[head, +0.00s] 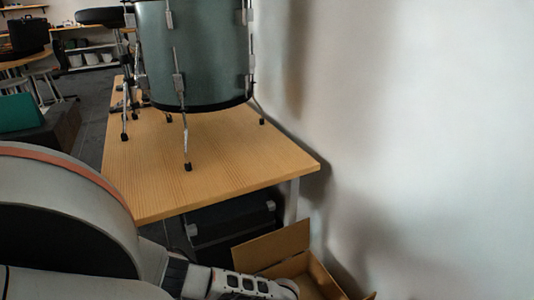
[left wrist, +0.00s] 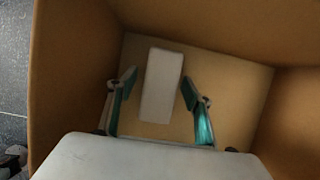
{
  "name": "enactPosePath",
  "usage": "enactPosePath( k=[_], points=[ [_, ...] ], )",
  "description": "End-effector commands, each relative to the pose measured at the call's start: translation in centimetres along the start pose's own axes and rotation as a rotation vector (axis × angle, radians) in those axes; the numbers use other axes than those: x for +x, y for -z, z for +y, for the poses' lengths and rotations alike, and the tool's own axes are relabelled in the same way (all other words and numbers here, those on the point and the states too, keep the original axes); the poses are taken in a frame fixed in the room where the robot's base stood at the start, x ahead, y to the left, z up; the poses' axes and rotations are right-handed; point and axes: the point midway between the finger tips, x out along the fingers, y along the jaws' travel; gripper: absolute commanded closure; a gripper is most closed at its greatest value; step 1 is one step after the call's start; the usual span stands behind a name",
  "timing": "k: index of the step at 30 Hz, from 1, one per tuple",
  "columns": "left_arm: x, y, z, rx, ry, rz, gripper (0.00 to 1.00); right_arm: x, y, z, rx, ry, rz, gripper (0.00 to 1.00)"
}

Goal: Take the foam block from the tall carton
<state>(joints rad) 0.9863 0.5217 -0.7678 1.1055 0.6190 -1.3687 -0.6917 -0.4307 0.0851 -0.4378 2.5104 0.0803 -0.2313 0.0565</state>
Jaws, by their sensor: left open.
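The tall carton (head: 272,250) stands open on the floor at the lower middle of the head view, partly hidden by my left arm. In the left wrist view I look down into the carton (left wrist: 75,65). The white foam block (left wrist: 163,85) lies at its bottom. My left gripper (left wrist: 160,85) is inside the carton, open, with one finger on each side of the block in the picture. I cannot tell whether the fingers touch it. The block's near end is close to the gripper body. My right gripper is in neither view.
A wooden table (head: 215,160) with a green drum (head: 195,50) on it stands behind the carton. A white wall (head: 430,120) is close on the right. The carton walls surround my left gripper. A dark case (head: 235,228) lies under the table.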

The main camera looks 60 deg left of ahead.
Motion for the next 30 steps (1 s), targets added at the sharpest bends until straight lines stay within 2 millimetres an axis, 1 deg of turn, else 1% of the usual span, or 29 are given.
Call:
enactPosePath(
  k=[12,14,15,16,30],
  points=[
    [0.18,0.07,-0.02,0.000,0.000,0.000,0.49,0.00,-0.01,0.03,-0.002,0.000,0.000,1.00],
    [0.18,0.07,-0.01,0.000,0.000,-0.001,0.64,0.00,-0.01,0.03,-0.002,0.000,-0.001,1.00],
    [0.18,0.07,-0.01,0.000,0.000,-0.001,0.73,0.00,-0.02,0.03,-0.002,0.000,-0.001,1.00],
    [0.18,0.07,-0.01,0.000,0.000,-0.001,0.78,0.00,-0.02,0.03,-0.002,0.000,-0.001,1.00],
    [-0.02,-0.04,0.00,0.000,0.000,-0.001,0.78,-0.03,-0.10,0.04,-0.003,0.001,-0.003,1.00]
  ],
)
